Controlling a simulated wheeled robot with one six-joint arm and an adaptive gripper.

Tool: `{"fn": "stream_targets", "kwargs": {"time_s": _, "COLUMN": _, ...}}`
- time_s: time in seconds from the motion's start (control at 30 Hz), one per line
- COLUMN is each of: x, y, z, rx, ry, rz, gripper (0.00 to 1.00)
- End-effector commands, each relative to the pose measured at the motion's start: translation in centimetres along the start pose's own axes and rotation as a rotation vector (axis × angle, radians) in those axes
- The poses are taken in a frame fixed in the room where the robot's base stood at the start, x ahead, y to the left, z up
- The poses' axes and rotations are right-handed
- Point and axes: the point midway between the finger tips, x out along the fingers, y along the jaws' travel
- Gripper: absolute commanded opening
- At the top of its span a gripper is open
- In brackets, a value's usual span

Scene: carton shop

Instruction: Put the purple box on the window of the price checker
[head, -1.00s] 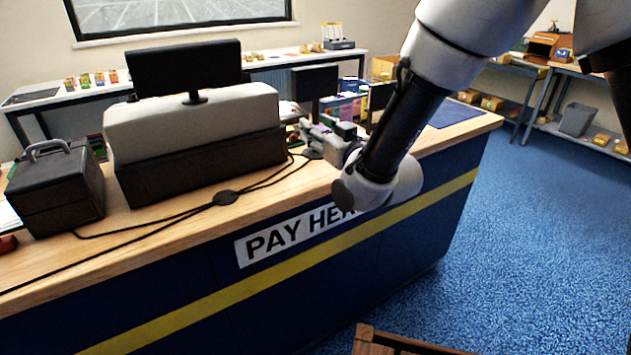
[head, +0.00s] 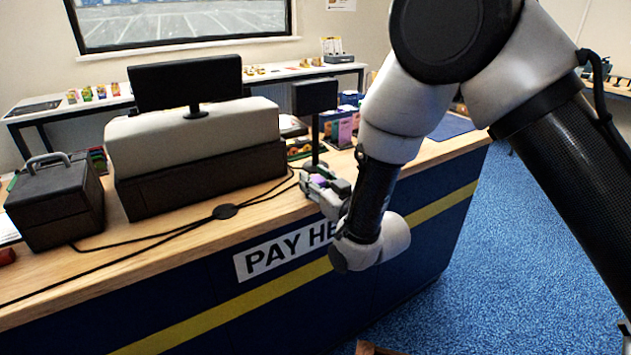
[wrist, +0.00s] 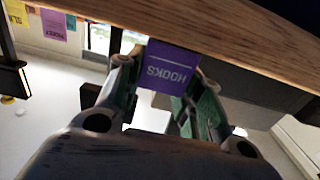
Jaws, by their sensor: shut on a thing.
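My gripper (head: 318,182) is just above the counter's front edge, past the till, in the head view. In the wrist view it is shut on a purple box (wrist: 171,64) marked "HOOKS", held between both fingers. In the head view the box is small and mostly hidden by the fingers. A dark screen on a post (head: 314,96) stands on the counter behind my gripper; I cannot tell whether it is the price checker. No checker window can be made out.
The wooden counter (head: 245,210) carries a till (head: 200,170), a black cash box (head: 55,197) and loose cables (head: 222,212). Colourful packets (head: 345,130) stand behind the post. The counter edge (wrist: 225,35) crosses the wrist view close to the box.

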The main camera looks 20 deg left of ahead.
Motion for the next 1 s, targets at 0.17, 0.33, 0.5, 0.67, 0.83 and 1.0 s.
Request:
{"fn": "stream_targets", "kwargs": {"time_s": 0.17, "x": 0.0, "y": 0.0, "z": 0.2, "rx": 0.000, "ry": 0.000, "rz": 0.000, "gripper": 0.53}}
{"fn": "stream_targets", "kwargs": {"time_s": 0.33, "x": 0.0, "y": 0.0, "z": 0.2, "rx": 0.000, "ry": 0.000, "rz": 0.000, "gripper": 0.58}}
{"fn": "stream_targets", "kwargs": {"time_s": 0.5, "x": 0.0, "y": 0.0, "z": 0.1, "rx": 0.000, "ry": 0.000, "rz": 0.000, "gripper": 0.58}}
{"fn": "stream_targets", "kwargs": {"time_s": 0.67, "x": -1.2, "y": 0.0, "z": 0.0, "rx": 0.000, "ry": -0.002, "rz": -0.001, "gripper": 0.58}}
{"fn": "stream_targets", "kwargs": {"time_s": 0.83, "x": -4.8, "y": -0.1, "z": 0.0, "rx": -0.001, "ry": -0.004, "rz": -0.002, "gripper": 0.58}}
{"fn": "stream_targets", "kwargs": {"time_s": 1.0, "x": -8.6, "y": -0.1, "z": 0.1, "rx": -0.001, "ry": -0.004, "rz": -0.002, "gripper": 0.58}}
